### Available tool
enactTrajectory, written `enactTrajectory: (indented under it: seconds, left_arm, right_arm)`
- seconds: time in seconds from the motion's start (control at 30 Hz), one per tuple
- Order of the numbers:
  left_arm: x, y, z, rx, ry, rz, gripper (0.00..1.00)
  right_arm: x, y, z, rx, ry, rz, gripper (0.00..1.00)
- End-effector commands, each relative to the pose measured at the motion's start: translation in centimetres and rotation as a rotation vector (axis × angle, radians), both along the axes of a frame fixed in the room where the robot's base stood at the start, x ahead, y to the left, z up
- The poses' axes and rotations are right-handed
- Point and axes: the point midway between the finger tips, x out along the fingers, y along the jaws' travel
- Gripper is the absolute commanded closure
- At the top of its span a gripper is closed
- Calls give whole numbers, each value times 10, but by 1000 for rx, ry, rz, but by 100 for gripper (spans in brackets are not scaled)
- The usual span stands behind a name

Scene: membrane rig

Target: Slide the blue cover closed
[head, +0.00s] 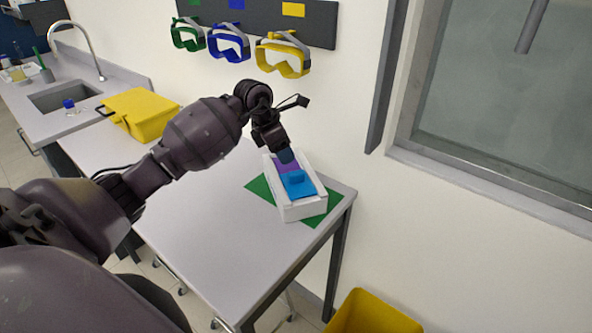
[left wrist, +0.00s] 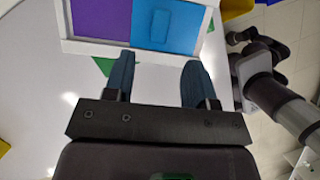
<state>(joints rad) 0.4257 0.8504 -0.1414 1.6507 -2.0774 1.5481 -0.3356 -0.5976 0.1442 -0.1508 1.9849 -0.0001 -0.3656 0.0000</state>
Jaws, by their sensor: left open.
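The blue cover (head: 301,186) lies in a white box (head: 299,211), with a raised blue handle on top. A purple area (head: 287,165) shows beside it at the far end of the box. In the left wrist view the blue cover (left wrist: 187,28) and the purple area (left wrist: 101,17) lie side by side inside the white rim. My left gripper (head: 286,156) is at the far end of the box in the head view. In the left wrist view its fingers (left wrist: 160,58) are apart and empty, near the white rim. I cannot tell whether they touch it. My right gripper is not in view.
The box stands on a green mat (head: 260,187) on a grey table (head: 205,220), near its right edge. A yellow case (head: 141,112) is at the back left. Goggles (head: 283,57) hang on the wall. A yellow bin (head: 372,315) stands below. The table's front is clear.

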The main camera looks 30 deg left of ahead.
Motion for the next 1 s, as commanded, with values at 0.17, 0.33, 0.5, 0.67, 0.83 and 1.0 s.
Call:
enactTrajectory:
  seconds: [0.17,0.33,0.5,0.67,0.83,1.0]
  left_arm:
    - [9,-9,-29,-4,2,0,49]
    - [18,-15,-54,-5,1,0,49]
    - [23,-18,-71,-2,-1,1,49]
    - [26,-20,-77,-3,-2,1,49]
    - [26,-20,-78,-2,-2,0,49]
    - [26,-20,-78,-2,-2,0,58]
  right_arm:
    - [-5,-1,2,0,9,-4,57]
    - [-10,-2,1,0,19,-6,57]
    - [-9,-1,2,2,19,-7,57]
    - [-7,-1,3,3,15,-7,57]
    - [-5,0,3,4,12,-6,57]
    - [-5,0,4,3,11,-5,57]
